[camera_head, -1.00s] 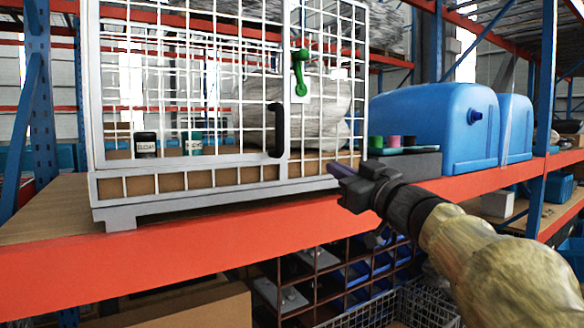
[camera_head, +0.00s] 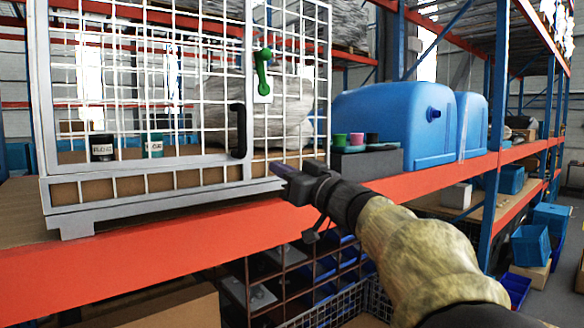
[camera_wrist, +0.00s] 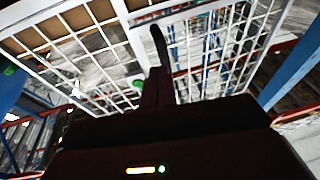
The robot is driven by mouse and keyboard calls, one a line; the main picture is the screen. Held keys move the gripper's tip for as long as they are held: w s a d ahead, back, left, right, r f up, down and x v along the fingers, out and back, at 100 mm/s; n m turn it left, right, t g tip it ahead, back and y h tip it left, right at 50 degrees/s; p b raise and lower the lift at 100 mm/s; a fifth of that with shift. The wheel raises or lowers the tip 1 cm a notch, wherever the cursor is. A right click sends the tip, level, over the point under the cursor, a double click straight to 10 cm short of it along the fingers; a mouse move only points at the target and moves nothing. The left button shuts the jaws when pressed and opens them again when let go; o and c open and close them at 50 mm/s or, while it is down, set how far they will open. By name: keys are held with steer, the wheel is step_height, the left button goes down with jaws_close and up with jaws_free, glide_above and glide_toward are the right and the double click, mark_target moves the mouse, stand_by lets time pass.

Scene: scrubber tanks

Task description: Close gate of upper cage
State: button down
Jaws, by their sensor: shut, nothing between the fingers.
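The upper cage (camera_head: 60,220) is a white wire-mesh crate on the shelf, at the left of the head view. Its gate (camera_head: 245,40) has a black upright handle (camera_head: 238,130) and a green latch (camera_head: 263,72). The gate looks near the cage front, but I cannot tell whether it is fully shut. My gripper (camera_head: 280,169) is shut and empty, low in front of the cage, right of and below the handle in the picture. In the wrist view my fingers (camera_wrist: 158,88) point toward the black handle (camera_wrist: 158,45); contact is not clear.
The orange shelf beam (camera_head: 150,240) runs below the cage and my gripper. Right of the cage stand small coloured cups (camera_head: 356,138) on a grey box and blue tanks (camera_head: 395,125). A brown rack (camera_head: 290,270) and a wire basket (camera_head: 350,300) sit below.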

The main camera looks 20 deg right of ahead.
mark_target(246, 151)
steer(key=p+x, duration=0.4)
steer(key=x, duration=0.5)
steer(key=shift+r, duration=0.15)
